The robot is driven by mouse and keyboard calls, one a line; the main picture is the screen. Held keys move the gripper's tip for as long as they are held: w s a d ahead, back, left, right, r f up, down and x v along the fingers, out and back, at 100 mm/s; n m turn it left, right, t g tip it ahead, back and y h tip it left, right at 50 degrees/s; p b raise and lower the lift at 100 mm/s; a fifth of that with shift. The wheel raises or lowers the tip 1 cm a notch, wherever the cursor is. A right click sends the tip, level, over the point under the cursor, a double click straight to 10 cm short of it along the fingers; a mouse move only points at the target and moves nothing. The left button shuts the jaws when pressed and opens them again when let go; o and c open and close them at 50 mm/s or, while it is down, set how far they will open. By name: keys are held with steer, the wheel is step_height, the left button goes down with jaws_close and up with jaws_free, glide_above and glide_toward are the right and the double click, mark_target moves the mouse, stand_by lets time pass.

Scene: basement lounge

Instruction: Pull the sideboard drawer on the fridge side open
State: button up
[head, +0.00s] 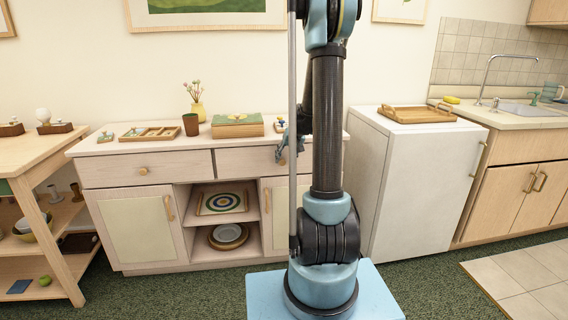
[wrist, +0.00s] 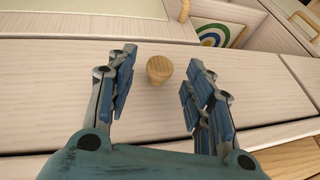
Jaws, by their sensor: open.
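The pale wood sideboard (head: 140,255) stands left of the white fridge (head: 415,190). Its fridge-side drawer (head: 237,162) looks shut, and its right part is behind my arm. In the wrist view the drawer front (wrist: 60,75) appears upside down, with its round wooden knob (wrist: 159,69) in full sight. My gripper (head: 284,150) is at this drawer's front. In the wrist view its fingers (wrist: 154,92) are spread, one on each side of the knob and apart from it, with nothing held.
The other drawer (head: 110,172) is shut. Below are an open compartment with a target-patterned plate (head: 222,202) and doors with bar handles (head: 168,208). A green-topped box (head: 237,125), a brown cup (head: 190,125) and a yellow vase (head: 198,110) stand on top.

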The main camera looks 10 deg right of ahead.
steer(key=shift+x, duration=1.2)
steer(key=shift+d, duration=0.1)
jaws_close()
